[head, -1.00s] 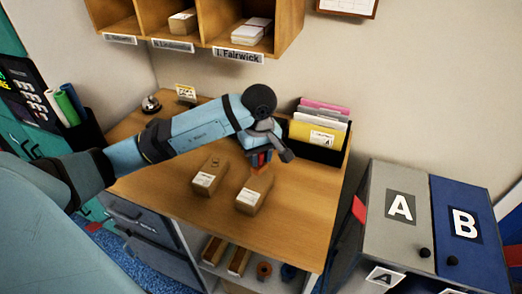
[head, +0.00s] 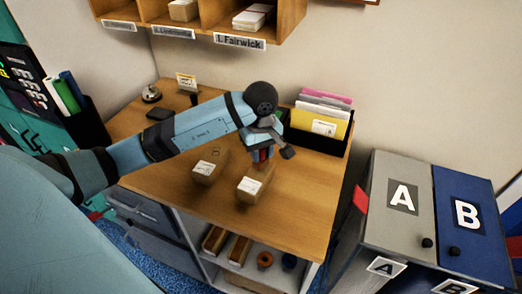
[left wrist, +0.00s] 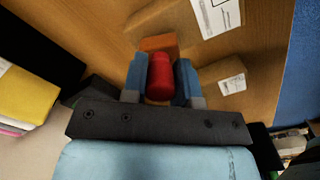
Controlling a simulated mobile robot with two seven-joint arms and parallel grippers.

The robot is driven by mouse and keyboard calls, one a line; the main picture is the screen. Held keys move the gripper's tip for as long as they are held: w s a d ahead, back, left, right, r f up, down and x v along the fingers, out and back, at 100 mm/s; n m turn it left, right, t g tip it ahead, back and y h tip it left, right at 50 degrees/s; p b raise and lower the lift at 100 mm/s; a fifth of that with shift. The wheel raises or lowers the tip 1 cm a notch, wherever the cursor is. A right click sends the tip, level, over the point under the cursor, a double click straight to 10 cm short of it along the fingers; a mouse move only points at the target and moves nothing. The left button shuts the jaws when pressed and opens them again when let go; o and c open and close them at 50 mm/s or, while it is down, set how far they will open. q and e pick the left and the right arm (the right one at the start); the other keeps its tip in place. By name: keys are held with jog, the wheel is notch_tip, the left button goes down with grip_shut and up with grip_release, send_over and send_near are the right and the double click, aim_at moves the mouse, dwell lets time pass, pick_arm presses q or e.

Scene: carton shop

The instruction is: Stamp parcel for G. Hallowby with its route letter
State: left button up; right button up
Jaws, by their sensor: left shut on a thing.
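My left gripper (head: 263,155) is shut on a red stamp (left wrist: 159,72), holding its rounded red handle between blue fingers. An orange block (left wrist: 158,43) shows just beyond the handle; I cannot tell whether it is the stamp's base. Two brown cardboard parcels with white labels lie on the wooden desk: one left of the gripper (head: 208,168), one just in front of it (head: 254,190). Parcels also show in the left wrist view, one at the top (left wrist: 175,20) and one at the right (left wrist: 222,78). The label names are too small to read. My right gripper is out of view.
A black holder with yellow and pink folders (head: 320,122) stands at the desk's back right. Grey A (head: 398,225) and blue B (head: 460,235) bins stand right of the desk. A bell (head: 151,94) sits at the back left. Pigeonholes (head: 290,20) hang above. The desk's front right is clear.

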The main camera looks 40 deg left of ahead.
pick_arm(q)
jog(key=shift+f+b, duration=0.5)
jog(key=shift+f, duration=0.05)
dwell(0.4)
jog(key=shift+s+f+b, duration=0.1)
jog(key=shift+b, duration=0.2)
dwell(1.5)
jog(key=shift+r+p, duration=0.4)
jog(key=shift+r, duration=0.4)
jog(key=shift+r+p, duration=1.15)
jog(key=shift+r, duration=1.65)
